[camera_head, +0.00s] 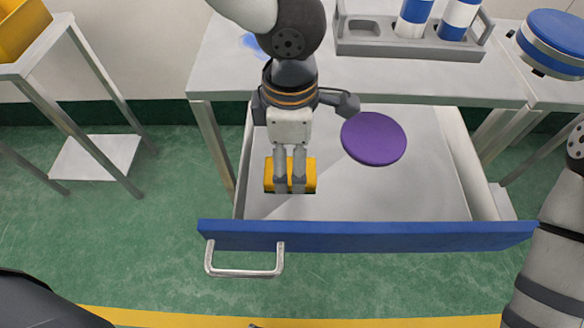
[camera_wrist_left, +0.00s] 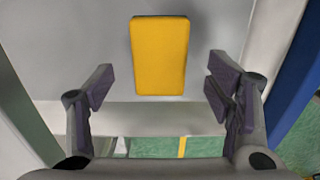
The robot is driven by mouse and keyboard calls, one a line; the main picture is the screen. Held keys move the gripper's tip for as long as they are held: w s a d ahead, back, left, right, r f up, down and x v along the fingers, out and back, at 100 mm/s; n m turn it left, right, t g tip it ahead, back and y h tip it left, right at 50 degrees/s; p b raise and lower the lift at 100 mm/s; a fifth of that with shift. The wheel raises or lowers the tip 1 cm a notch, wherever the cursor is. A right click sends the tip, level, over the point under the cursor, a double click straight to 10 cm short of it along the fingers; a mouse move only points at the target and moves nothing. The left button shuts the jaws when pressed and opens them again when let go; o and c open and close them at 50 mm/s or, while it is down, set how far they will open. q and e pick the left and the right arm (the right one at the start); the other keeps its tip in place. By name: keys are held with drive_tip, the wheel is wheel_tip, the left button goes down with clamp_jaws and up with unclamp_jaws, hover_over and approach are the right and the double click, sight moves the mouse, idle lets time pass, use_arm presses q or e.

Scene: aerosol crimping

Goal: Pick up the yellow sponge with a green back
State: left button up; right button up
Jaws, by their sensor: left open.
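The yellow sponge (camera_head: 309,174) lies in the left part of an open drawer in the head view. It also shows in the left wrist view (camera_wrist_left: 160,56), between and ahead of the spread fingers. Its green back is not visible. My left gripper (camera_head: 290,186) hangs over the sponge from above, and its fingers hide the middle of it. In the left wrist view my left gripper (camera_wrist_left: 160,90) is open with nothing between its pads. My right gripper is not in view.
The pulled-out drawer (camera_head: 400,200) has a blue front (camera_head: 370,236) and a metal handle (camera_head: 245,272). A purple disc (camera_head: 373,138) is to the right of the left gripper. The table (camera_head: 430,78) carries a grey rack (camera_head: 375,43) with blue-and-white cans. The drawer's right part is clear.

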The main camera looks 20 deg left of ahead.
sight(290, 170)
use_arm(q)
wheel_tip(290, 170, down, 4)
drive_tip(key=shift+f+b, duration=0.1)
drive_tip(key=shift+b, duration=0.2)
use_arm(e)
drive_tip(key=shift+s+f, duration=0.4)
use_arm(q)
drive_tip(key=c, duration=0.9)
wheel_tip(290, 170, up, 3)
drive_tip(key=shift+w+r+p, duration=0.1)
drive_tip(key=shift+p, duration=0.25)
drive_tip(key=s+d+r+p, duration=0.1)
drive_tip(key=s+d+r, duration=0.5)
drive_tip(key=s, duration=0.1)
drive_tip(key=s+d+r+p, duration=0.1)
drive_tip(key=s+d+r, duration=0.2)
drive_tip(key=r, duration=0.1)
drive_tip(key=shift+s+d+p, duration=0.1)
drive_tip(key=shift+s+p, duration=0.2)
drive_tip(key=shift+s, duration=0.05)
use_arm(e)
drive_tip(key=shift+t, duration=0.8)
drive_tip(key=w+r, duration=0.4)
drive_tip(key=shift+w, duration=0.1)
